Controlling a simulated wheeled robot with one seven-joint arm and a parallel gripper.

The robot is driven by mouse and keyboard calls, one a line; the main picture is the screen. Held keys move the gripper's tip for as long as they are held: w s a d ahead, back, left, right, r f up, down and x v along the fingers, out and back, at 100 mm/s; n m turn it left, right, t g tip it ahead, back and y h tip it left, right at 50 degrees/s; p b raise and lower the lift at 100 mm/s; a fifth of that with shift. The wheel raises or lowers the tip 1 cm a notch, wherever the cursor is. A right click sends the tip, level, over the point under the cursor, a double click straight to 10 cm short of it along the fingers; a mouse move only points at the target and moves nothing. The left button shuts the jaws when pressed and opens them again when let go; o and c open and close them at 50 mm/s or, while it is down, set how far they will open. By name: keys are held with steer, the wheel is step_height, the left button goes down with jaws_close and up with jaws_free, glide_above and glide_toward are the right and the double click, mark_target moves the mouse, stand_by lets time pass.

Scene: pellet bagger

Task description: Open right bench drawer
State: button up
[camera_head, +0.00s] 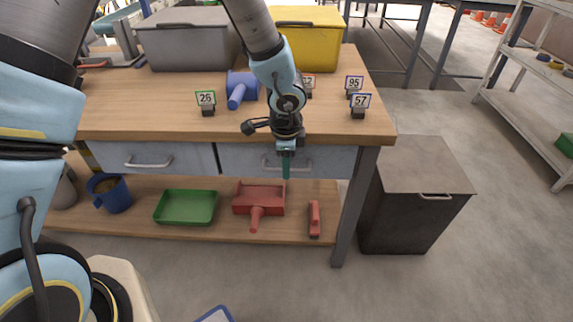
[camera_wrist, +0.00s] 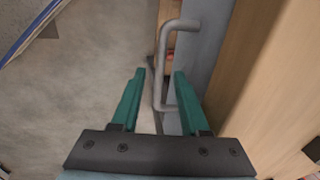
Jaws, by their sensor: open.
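The right bench drawer (camera_head: 235,160) has a grey front under the wooden benchtop and looks closed. Its metal bar handle (camera_head: 268,163) is partly hidden behind my gripper (camera_head: 287,172), which points down in front of the drawer. In the wrist view, the right drawer's front (camera_wrist: 207,50) runs down the right side. The handle (camera_wrist: 160,65) shows between the two green fingers of my gripper (camera_wrist: 159,72), one finger on each side of the bar. The fingers are open and apart from the bar. I cannot tell how deep the bar sits between them.
The left drawer (camera_head: 120,155) is closed. The benchtop (camera_head: 160,115) holds bins, a blue scoop (camera_head: 236,98) and number cards. The lower shelf (camera_head: 140,228) holds a green tray (camera_head: 186,207) and a red scoop (camera_head: 258,200). A dark cabinet (camera_head: 412,200) stands right of the bench leg.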

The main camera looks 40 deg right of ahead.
jaws_close()
stand_by(0.4)
stand_by(1.1)
